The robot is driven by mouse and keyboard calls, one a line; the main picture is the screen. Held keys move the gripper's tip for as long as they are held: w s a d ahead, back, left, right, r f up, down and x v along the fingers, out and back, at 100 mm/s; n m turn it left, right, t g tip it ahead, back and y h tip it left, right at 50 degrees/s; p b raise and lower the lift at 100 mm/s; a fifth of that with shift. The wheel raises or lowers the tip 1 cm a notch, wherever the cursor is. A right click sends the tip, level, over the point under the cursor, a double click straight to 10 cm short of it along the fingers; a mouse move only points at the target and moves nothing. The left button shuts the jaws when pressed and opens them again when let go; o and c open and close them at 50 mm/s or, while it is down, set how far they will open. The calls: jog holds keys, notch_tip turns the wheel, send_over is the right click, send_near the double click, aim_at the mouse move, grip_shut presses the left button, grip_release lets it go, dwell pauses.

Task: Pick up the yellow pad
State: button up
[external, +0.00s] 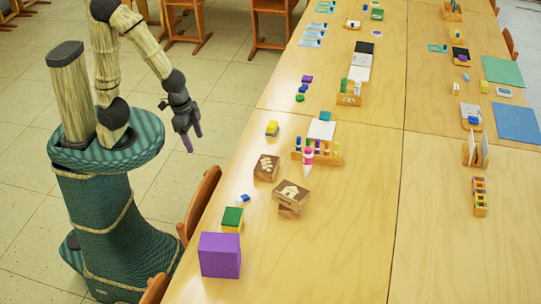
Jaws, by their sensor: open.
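Another yellow piece (231,226) lies under a green block (232,216) nearer the front. I cannot tell for certain which one is the pad. My gripper (193,138) is open and empty, pointing down. It hangs left of the table edge over the floor, apart from both.
The long wooden table (350,225) has bare room at front middle. A purple box (220,255), stamped wooden blocks (291,193), a white-and-pink bottle (308,161) and a rack of colored pieces (330,157) stand nearby. Chairs (200,203) line the left edge.

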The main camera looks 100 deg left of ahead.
jog(key=shift+o, duration=1.1)
